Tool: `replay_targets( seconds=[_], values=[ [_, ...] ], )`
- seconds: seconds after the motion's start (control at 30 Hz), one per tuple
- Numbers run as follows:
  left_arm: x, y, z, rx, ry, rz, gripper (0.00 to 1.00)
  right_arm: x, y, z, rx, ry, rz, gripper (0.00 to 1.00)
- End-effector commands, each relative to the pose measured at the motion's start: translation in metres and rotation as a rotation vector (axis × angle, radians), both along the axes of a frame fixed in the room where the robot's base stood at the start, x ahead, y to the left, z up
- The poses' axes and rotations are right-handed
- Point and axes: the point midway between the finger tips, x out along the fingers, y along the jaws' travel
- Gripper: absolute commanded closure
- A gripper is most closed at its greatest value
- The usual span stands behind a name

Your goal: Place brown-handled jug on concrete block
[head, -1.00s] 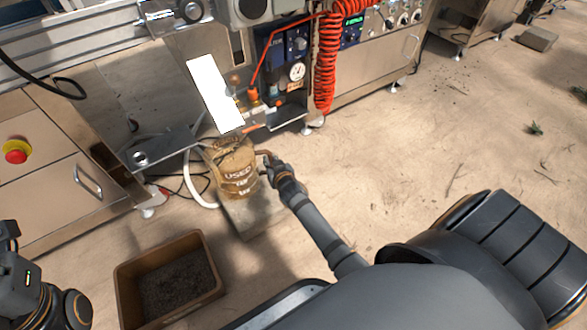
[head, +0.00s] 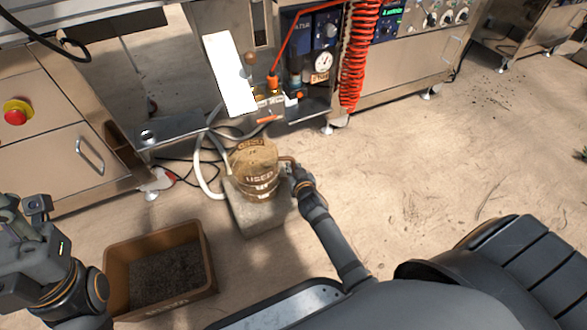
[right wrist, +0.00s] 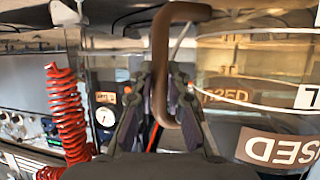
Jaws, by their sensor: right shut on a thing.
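The jug (head: 258,180) is a see-through brownish container with "USED" labels and a brown handle (head: 287,160). In the head view it appears upright over the grey concrete block (head: 245,217), on the floor beside the machine. Whether its base touches the block cannot be told. My right gripper (head: 296,172) is shut on the handle at the jug's right side. The right wrist view shows the handle (right wrist: 162,60) between the fingers (right wrist: 160,95), with the jug body (right wrist: 250,85) at right. My left arm shows at the lower left; its fingers cannot be made out.
A brown bin (head: 206,255) of dark soil stands left of the block. A white hose (head: 199,175) and black cables lie behind the jug. The steel machine with a red coiled hose (head: 358,60) stands behind. Open floor lies to the right.

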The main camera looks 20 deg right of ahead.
Motion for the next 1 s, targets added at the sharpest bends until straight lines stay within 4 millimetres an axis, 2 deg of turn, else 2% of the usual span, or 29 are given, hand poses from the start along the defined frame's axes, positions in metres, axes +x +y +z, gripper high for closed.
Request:
replay_targets(
  seconds=[0.07, 0.1, 0.27, 0.53, 0.63, 0.77, 1.0],
  values=[
    [-0.001, 0.000, -0.003, 0.000, -0.002, 0.000, 0.60, 0.000, 0.000, -0.003, 0.000, -0.001, 0.000, 1.00],
    [0.000, 0.000, -0.003, 0.000, -0.001, 0.001, 0.60, 0.000, 0.000, -0.004, -0.001, 0.000, 0.000, 0.85],
    [0.000, 0.000, -0.002, -0.001, 0.001, 0.001, 0.60, 0.000, 0.000, -0.003, -0.001, 0.000, 0.000, 0.63],
    [0.001, 0.001, -0.002, -0.004, 0.002, 0.003, 0.60, 0.000, 0.000, -0.002, -0.001, 0.000, 0.000, 0.63],
    [0.001, 0.001, 0.004, -0.006, 0.004, 0.002, 0.60, -0.003, 0.000, 0.004, 0.000, 0.001, 0.000, 0.63],
    [0.001, 0.002, 0.021, -0.012, 0.002, -0.002, 0.60, -0.026, 0.004, 0.016, -0.001, 0.005, 0.000, 0.63],
    [-0.002, 0.006, 0.047, -0.030, -0.007, -0.013, 0.60, -0.081, 0.013, 0.037, 0.000, 0.005, -0.001, 0.63]
  ],
)
